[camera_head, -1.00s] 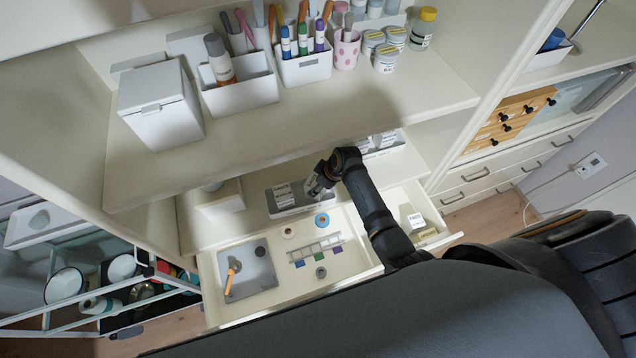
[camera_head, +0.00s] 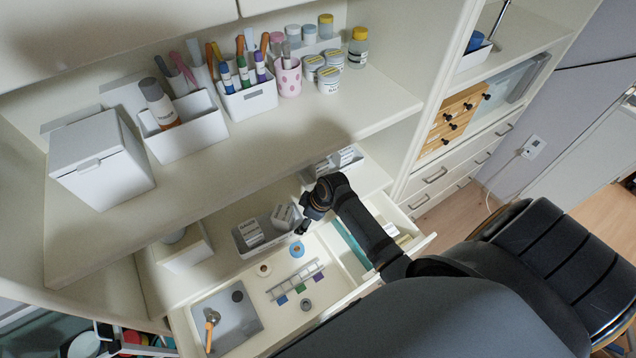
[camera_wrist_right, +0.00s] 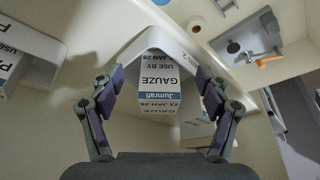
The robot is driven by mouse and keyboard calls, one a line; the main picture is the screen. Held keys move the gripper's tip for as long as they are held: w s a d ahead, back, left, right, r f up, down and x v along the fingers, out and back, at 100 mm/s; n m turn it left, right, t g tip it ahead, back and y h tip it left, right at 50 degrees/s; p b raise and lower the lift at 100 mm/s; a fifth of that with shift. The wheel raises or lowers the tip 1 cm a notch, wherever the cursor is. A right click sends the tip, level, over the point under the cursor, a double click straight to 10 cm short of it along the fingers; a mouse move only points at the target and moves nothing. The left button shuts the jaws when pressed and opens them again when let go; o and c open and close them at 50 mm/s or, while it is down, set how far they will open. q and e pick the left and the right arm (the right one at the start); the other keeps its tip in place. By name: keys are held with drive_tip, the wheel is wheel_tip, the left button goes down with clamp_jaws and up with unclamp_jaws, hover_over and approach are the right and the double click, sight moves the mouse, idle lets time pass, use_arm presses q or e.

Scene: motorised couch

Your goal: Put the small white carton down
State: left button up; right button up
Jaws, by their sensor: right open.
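The small white carton (camera_head: 283,216) stands tilted in the right part of a grey-white tray (camera_head: 240,248) on the shelf above the drawer. In the right wrist view the carton (camera_wrist_right: 158,92) shows "GAUZE" lettering and a blue band, and it lies between the fingers. My right gripper (camera_head: 302,226) is open beside the carton. In the right wrist view the gripper (camera_wrist_right: 158,76) has its fingers apart on both sides of the carton, with gaps visible. A second white carton (camera_head: 250,232) is in the same tray to the left. My left gripper is not in view.
The open drawer below holds a blue tape roll (camera_head: 297,248), a divided strip (camera_head: 295,282) and a grey tray (camera_head: 226,315) with an orange-handled tool. Another carton tray (camera_head: 338,160) stands at right. The upper shelf (camera_head: 235,165) overhangs close to my right arm.

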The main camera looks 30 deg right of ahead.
drive_tip(key=s+d+b, duration=0.1)
drive_tip(key=s+d, duration=0.3)
drive_tip(key=shift+s, duration=0.2)
idle(0.3)
